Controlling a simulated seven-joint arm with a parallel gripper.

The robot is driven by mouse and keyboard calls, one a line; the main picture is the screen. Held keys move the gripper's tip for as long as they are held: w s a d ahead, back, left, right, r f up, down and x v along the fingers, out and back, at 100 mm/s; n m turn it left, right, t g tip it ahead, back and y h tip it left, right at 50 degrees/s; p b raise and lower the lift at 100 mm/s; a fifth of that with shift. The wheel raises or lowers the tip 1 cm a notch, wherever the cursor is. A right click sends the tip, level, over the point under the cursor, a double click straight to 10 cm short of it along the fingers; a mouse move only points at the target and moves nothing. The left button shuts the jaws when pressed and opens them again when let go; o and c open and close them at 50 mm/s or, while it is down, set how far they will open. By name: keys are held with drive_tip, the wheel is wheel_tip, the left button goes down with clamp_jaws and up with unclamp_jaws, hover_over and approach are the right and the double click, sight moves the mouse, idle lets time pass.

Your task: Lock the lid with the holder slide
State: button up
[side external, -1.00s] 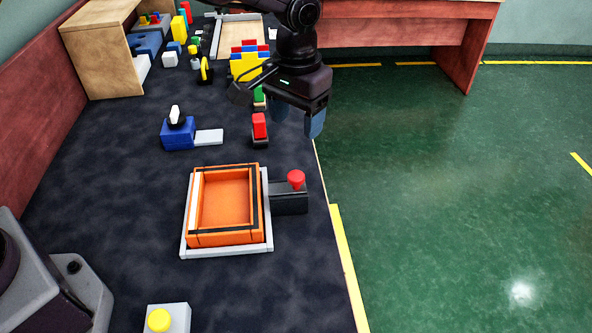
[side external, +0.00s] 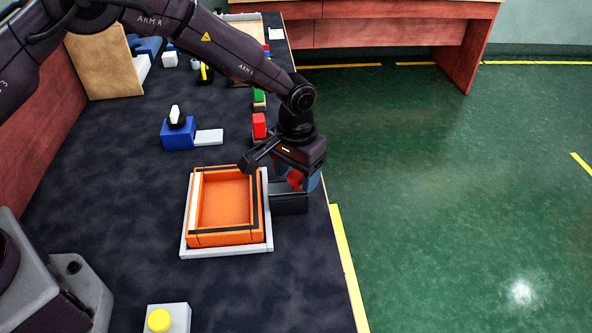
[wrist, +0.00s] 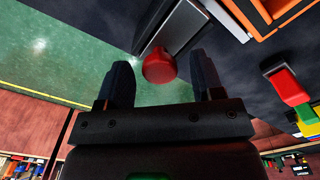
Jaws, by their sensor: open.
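The holder slide, a dark block (side external: 290,204) with a red knob (side external: 295,179), stands against the right side of a light grey frame (side external: 224,251). An orange open-topped box (side external: 225,238) with dark bands sits in that frame; I cannot tell a separate lid from it. My gripper (side external: 299,177) is open above the slide, one blue finger on each side of the red knob in the picture. In the wrist view the red knob (wrist: 158,66) lies between the tips of my gripper (wrist: 161,62), with visible gaps on both sides. It is not gripped.
A blue block with a black-and-white knob (side external: 177,131) and a light slide plate (side external: 208,136) stand behind the box. A red block (side external: 259,125) is behind the holder. A grey block with a yellow button (side external: 160,320) is at the front. The table's right edge is close to the slide.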

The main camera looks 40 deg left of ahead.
sight(278, 188)
clamp_jaws()
drive_tip(key=shift+s+a, duration=1.25)
drive_tip(key=shift+a, duration=0.05)
unclamp_jaws()
drive_tip(key=shift+r, duration=0.15)
wheel_tip(278, 188, up, 13)
